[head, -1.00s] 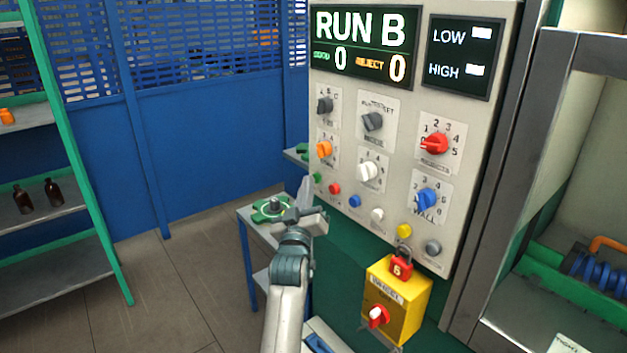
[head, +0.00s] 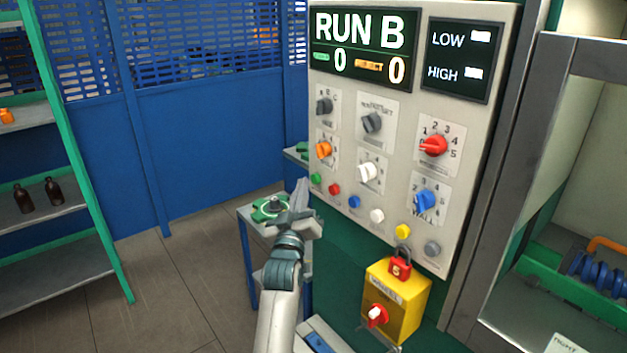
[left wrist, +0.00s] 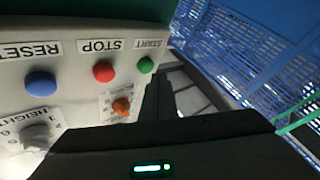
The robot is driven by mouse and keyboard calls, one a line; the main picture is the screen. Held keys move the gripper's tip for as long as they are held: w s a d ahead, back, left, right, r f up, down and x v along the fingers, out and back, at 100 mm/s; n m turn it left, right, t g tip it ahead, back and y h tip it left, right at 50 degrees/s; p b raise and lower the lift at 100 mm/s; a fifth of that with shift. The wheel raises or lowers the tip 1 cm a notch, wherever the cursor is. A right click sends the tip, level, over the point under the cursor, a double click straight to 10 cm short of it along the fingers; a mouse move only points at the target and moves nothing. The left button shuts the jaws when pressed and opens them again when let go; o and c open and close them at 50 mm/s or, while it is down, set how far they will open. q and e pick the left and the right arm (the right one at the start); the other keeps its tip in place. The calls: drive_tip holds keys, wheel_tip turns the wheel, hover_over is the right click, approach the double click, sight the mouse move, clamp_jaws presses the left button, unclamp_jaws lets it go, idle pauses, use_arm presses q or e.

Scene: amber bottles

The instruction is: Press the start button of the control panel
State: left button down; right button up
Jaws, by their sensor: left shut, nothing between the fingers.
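The control panel (head: 400,255) is a pale upright board with knobs and a row of coloured buttons. The green start button (head: 316,179) is at the left end of that row. In the left wrist view the green button (left wrist: 146,65) sits under an upside-down START label, beside the red STOP button (left wrist: 104,72) and blue RESET button (left wrist: 40,85). My left gripper (head: 303,186) is shut and empty, its tips just below and left of the green button. In the left wrist view its fingers (left wrist: 158,80) end close to the button; contact cannot be told. My right gripper is out of view.
An orange knob (head: 323,150) is above the green button. A yellow box (head: 405,312) with a red padlock (head: 400,268) hangs below the panel. A small table (head: 247,213) is behind my left arm. A shelf with brown bottles (head: 54,191) stands left, floor clear between.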

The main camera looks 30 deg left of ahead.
use_arm(q)
drive_tip(key=s, duration=0.1)
drive_tip(key=s+a+p, duration=0.1)
drive_tip(key=s, duration=0.1)
drive_tip(key=s+a+p, duration=0.1)
drive_tip(key=shift+s, duration=0.35)
idle(0.8)
